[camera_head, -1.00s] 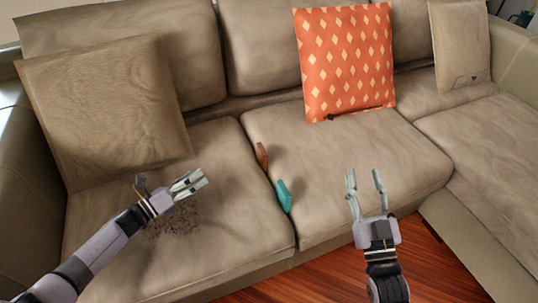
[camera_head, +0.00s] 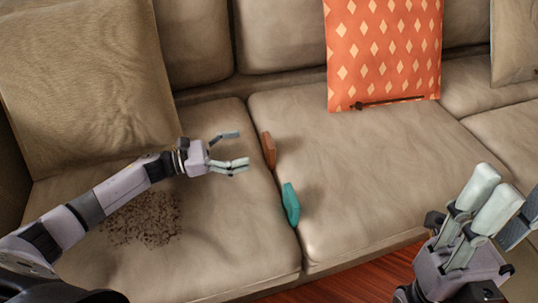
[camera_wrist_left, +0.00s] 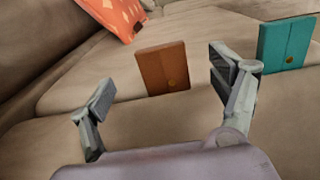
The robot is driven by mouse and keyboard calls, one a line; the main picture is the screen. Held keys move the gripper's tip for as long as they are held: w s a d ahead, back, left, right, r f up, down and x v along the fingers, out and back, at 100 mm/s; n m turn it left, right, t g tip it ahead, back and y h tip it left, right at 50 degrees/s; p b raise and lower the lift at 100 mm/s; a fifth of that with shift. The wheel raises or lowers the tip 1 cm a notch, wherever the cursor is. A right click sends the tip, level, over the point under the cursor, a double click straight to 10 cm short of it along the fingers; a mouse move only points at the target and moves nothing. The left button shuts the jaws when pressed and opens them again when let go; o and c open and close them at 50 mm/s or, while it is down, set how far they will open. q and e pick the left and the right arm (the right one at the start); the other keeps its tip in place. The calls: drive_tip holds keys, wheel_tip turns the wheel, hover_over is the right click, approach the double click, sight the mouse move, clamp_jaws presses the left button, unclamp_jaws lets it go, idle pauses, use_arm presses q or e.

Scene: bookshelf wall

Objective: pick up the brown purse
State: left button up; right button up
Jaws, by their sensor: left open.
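The brown purse (camera_head: 268,150) stands upright, partly in the seam between two sofa seat cushions. In the left wrist view the brown purse (camera_wrist_left: 163,68) is a flat rectangle with a round gold clasp. It lies ahead, between the directions of the two fingers. My left gripper (camera_head: 229,152) is open and empty, just left of the purse, with its fingers pointing at it. The gripper also shows in the left wrist view (camera_wrist_left: 165,95), its fingers spread apart. My right gripper (camera_head: 492,212) is at the lower right, away from the purse; its finger gap is unclear.
A teal purse (camera_head: 291,204) stands in the same seam, nearer the front; it also shows in the left wrist view (camera_wrist_left: 286,43). An orange patterned pillow (camera_head: 384,50) and a beige pillow (camera_head: 85,85) lean on the backrest.

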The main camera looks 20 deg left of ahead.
sight(265, 142)
use_arm(q)
drive_tip(key=b+x, duration=0.1)
drive_tip(key=x, duration=0.7)
drive_tip(key=shift+w+d, duration=0.25)
drive_tip(key=shift+w, duration=0.05)
drive_tip(key=shift+c, duration=0.3)
drive_tip(key=c, duration=1.6)
